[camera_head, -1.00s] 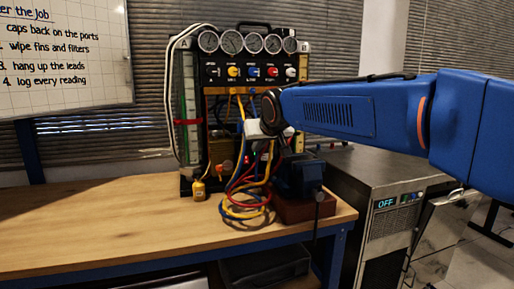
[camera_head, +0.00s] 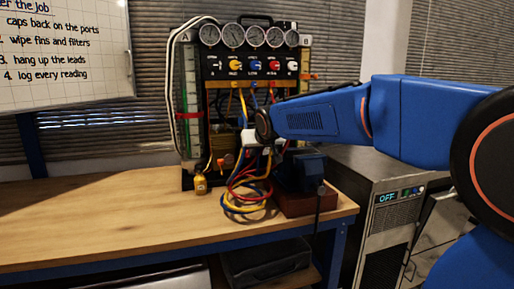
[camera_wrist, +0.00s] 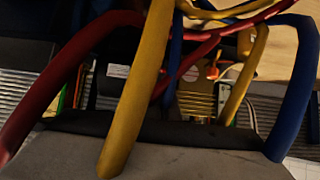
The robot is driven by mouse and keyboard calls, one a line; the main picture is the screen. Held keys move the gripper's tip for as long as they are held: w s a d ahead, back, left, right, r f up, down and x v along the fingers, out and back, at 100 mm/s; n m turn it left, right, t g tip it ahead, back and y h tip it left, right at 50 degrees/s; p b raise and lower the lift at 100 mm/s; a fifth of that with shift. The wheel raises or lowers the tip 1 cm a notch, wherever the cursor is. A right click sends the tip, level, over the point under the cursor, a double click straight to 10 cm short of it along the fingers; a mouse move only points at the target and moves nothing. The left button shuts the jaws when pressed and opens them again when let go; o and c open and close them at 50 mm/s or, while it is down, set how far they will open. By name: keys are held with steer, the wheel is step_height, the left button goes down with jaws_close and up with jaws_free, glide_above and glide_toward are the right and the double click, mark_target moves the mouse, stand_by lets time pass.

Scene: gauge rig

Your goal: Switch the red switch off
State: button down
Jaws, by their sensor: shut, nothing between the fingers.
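The gauge rig (camera_head: 253,69) stands upright at the back of the bench. A red knob (camera_head: 272,65) sits in its row of coloured knobs. I cannot make out for certain a separate red switch, and the lower panel is partly hidden by my arm and hoses. My gripper (camera_head: 250,138) is small in the head view, in front of the rig's lower part; it is shut and empty. In the wrist view its grey body (camera_wrist: 160,150) fills the bottom; the fingertips are not clear. Red, yellow (camera_wrist: 147,75) and blue hoses cross close in front of that camera.
Looped hoses (camera_head: 245,205) hang onto the bench (camera_head: 100,222). A yellow tag or bottle (camera_head: 201,186) is by the rig's foot. A dark blue device on a red-brown block (camera_head: 300,204) stands to the right. A metal cabinet (camera_head: 385,170) reads OFF. The bench's left side is clear.

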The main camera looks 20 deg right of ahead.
mark_target(249, 157)
steer(key=shift+x, duration=2.6)
steer(key=shift+w+f, duration=0.1)
steer(key=shift+f, duration=0.1)
steer(key=shift+r, duration=0.2)
steer(key=shift+w+r, duration=0.1)
steer(key=shift+r, duration=0.7)
steer(key=shift+r, duration=0.1)
